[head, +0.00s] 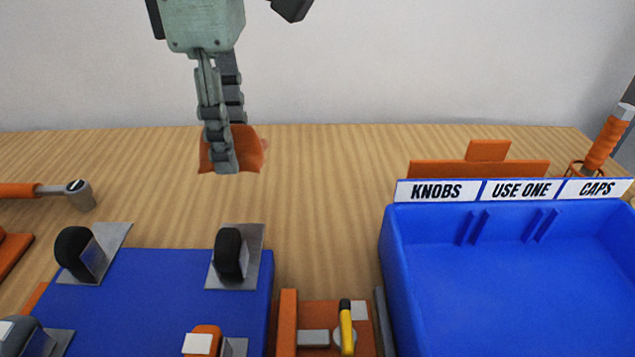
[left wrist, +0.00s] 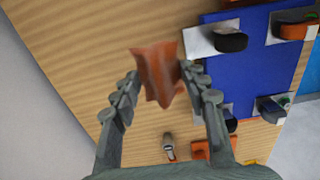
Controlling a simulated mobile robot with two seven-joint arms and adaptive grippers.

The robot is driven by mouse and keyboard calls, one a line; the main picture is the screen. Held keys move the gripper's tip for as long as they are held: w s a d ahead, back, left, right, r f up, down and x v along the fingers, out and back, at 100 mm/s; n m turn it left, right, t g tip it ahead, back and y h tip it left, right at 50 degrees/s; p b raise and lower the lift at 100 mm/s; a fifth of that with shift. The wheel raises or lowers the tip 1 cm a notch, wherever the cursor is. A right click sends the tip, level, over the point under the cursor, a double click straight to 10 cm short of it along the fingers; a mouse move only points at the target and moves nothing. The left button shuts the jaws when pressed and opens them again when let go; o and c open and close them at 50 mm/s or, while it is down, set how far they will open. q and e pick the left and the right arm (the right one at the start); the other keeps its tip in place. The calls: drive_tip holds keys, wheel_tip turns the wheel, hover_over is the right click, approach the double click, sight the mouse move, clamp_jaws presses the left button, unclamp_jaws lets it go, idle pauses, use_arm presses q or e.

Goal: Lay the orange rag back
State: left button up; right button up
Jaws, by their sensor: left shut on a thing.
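The orange rag (head: 250,150) is a small, creased cloth at the tips of my left gripper (head: 222,158), over the back part of the wooden table in the head view. The gripper points down and is shut on the rag, and its fingers hide part of it. In the left wrist view the rag (left wrist: 155,68) sits between the two fingers of the left gripper (left wrist: 160,82), with its edges sticking out. I cannot tell whether the rag touches the table. My right gripper is not in view.
A blue plate (head: 150,300) with black knobs on metal brackets is at front left. A blue bin (head: 500,280) labelled KNOBS, USE ONE and CAPS stands at right. A tool with an orange handle (head: 20,190) lies at left. Bare wooden tabletop (head: 320,200) surrounds the rag.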

use_arm(q)
drive_tip(key=p, duration=0.2)
hover_over(314, 188)
wheel_tip(314, 188, down, 7)
drive_tip(key=shift+r, duration=0.1)
drive_tip(key=shift+f, duration=1.9)
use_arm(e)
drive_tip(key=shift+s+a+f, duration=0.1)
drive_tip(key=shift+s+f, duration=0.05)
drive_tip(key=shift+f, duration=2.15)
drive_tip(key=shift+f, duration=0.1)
use_arm(q)
drive_tip(key=shift+f, duration=0.15)
drive_tip(key=shift+f+b, duration=0.1)
drive_tip(key=shift+b, duration=0.2)
drive_tip(key=o, duration=0.8)
drive_tip(key=shift+c, duration=0.2)
drive_tip(key=o, duration=0.3)
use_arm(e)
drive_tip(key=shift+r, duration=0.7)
